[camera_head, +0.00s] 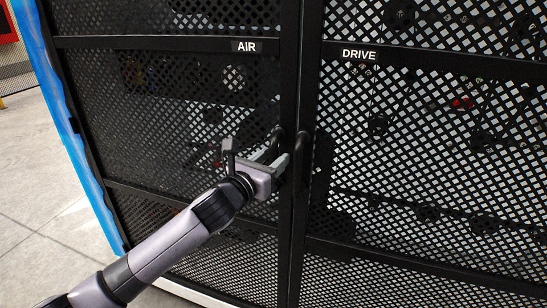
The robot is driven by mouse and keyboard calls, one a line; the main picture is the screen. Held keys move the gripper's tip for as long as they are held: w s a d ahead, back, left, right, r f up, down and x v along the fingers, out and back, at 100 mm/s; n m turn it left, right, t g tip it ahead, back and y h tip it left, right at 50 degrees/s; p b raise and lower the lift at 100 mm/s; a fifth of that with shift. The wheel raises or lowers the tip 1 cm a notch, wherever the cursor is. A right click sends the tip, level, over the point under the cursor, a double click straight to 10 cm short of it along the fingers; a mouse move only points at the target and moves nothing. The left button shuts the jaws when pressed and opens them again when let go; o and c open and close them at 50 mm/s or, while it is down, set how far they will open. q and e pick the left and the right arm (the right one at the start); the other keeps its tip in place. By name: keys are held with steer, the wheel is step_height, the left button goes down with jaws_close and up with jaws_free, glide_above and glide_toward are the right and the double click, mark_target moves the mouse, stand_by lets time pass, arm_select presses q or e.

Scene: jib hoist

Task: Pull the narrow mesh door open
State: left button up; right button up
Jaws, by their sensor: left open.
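The mesh door labelled AIR (150,120) fills the left side and looks like the narrower of two black mesh doors. It is shut against the door labelled DRIVE (430,130). A dark curved handle (276,133) shows near the AIR door's right edge, partly hidden by my left gripper. My left gripper (270,156) is open, with its fingers at this handle. I cannot tell whether they touch it or stand on both sides of it. My right gripper is not in view.
The DRIVE door has its own dark handle (303,155), close beside my left gripper. A blue edge (72,130) runs down the cabinet's left side. Bare grey floor (38,190) lies to the left. Machine parts show dimly behind the mesh.

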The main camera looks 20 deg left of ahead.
arm_select(q)
steer(key=shift+w+d, duration=0.1)
steer(key=shift+w, duration=0.35)
jaws_close()
